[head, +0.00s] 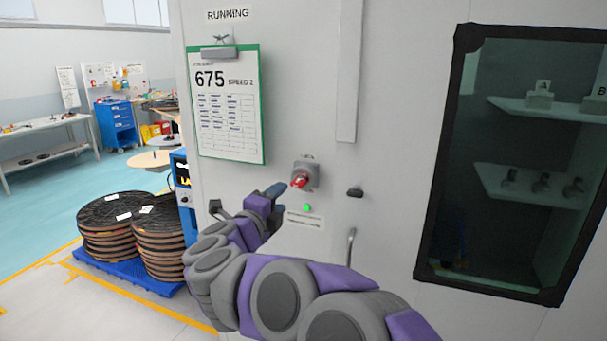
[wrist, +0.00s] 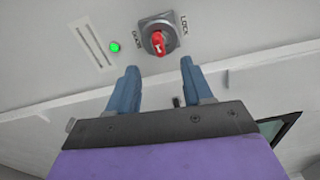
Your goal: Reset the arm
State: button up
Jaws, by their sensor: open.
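My gripper (wrist: 160,82) is open and empty in the wrist view, with its two blue fingers apart. A red rotary knob (wrist: 160,42) on a grey plate is on the machine panel just beyond and between the fingertips, apart from them. In the head view the knob (head: 301,180) is on the panel right of my gripper (head: 276,190). There my purple and grey arm reaches forward from the bottom right, and the fingers show only from the side, below and left of the knob.
A green light (head: 307,208) is lit below the knob. A clipboard (head: 228,105) reading 675 hangs under a RUNNING sign (head: 228,14). A dark-framed window (head: 525,160) is at right. Stacked reels (head: 118,225) stand on a blue pallet at left; the floor behind is open.

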jog(key=s+a+r+n+y+p, duration=0.1)
jog(key=s+a+r+n+y, duration=0.5)
jog(key=s+a+n+y, duration=0.35)
jog(key=s+d+f+n+g+y, duration=0.3)
jog(key=s+f+n+g+y, duration=0.25)
jog(key=n, duration=0.35)
jog(key=s+d+f+n+g+h, duration=0.45)
jog(key=s+d+f+g, duration=0.25)
jog(key=s+d+f, duration=0.8)
jog(key=s+d+f+g+h, duration=0.2)
jog(key=s+d, duration=0.4)
jog(key=s, duration=0.3)
jog(key=s+d+f+g+h, duration=0.1)
jog(key=s+d+f+g, duration=0.2)
jog(key=s+d, duration=0.3)
jog(key=s+g, duration=0.1)
jog(key=s, duration=0.2)
jog(key=shift+d+h, duration=0.2)
jog(key=shift+h, duration=0.15)
